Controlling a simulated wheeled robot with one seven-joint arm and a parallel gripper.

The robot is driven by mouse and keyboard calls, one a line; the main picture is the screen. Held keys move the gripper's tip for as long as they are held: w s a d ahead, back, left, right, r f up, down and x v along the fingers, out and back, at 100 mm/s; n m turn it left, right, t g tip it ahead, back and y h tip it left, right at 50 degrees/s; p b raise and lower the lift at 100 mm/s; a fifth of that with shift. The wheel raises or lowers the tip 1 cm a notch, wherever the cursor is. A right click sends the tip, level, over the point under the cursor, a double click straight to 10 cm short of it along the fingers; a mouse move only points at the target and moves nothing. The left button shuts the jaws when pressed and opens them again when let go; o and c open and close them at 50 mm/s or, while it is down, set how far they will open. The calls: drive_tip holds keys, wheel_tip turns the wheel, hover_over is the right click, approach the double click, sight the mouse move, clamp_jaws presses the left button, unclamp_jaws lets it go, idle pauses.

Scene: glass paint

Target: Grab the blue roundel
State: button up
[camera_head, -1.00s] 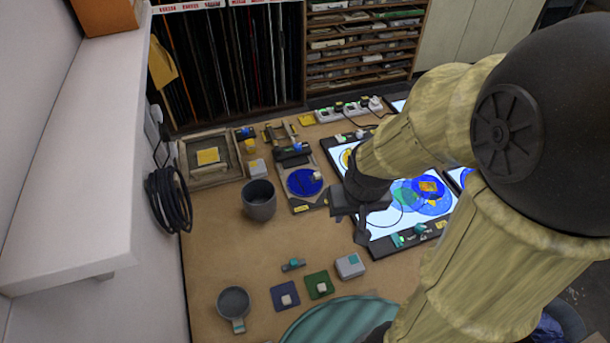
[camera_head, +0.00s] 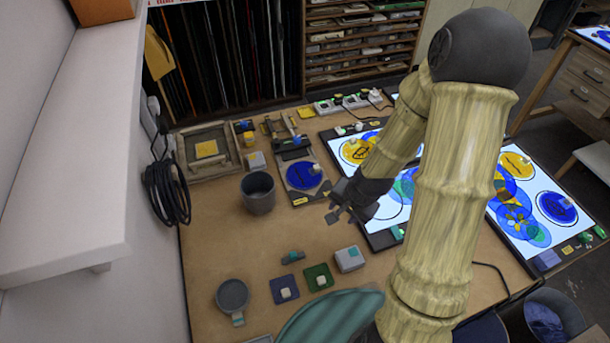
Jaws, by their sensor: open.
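A dark blue roundel (camera_head: 303,174) with a small pale knob lies on a grey jig at the back middle of the bench. Another blue roundel (camera_head: 556,208) with a pale knob lies on the lit panel (camera_head: 478,213) at the right. Overlapping blue discs (camera_head: 512,221) lie left of it. My gripper (camera_head: 337,214) is open and empty, in front and to the right of the jig's roundel and apart from it. My arm hides part of the lit panels.
A grey cup (camera_head: 258,194) stands left of the jig. A handled grey cup (camera_head: 232,296), a blue tile (camera_head: 284,289), a green tile (camera_head: 319,277) and a grey block (camera_head: 349,259) are nearer.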

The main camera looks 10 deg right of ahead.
drive_tip(key=w+f+m+t+y, duration=0.1)
drive_tip(key=f+m, duration=0.1)
drive_tip(key=m, duration=0.1)
drive_tip(key=w+f+m+t+y, duration=0.1)
drive_tip(key=f+m, duration=0.2)
drive_tip(key=w+a+f+m+t+y, duration=0.1)
drive_tip(key=w+f+m, duration=0.1)
drive_tip(key=f+m, duration=0.1)
drive_tip(key=shift+m+b, duration=0.35)
drive_tip(key=shift+m, duration=0.25)
drive_tip(key=w+m+t, duration=0.1)
drive_tip(key=m, duration=0.1)
drive_tip(key=w+m+t, duration=0.1)
drive_tip(key=m, duration=0.2)
drive_tip(key=w+d+m+t, duration=0.1)
drive_tip(key=w+m, duration=0.1)
drive_tip(key=shift+f+m+t, duration=0.15)
drive_tip(key=shift+m+t, duration=0.25)
drive_tip(key=w+d+m+t, duration=0.1)
drive_tip(key=m, duration=0.1)
drive_tip(key=d+r+m+t, duration=0.1)
drive_tip(key=m, duration=0.1)
drive_tip(key=w+d+m+t, duration=0.1)
drive_tip(key=m, duration=0.1)
drive_tip(key=shift+w+r+h+b, duration=0.25)
drive_tip(key=shift+w+h+b, duration=0.05)
drive_tip(key=shift+w+h, duration=0.1)
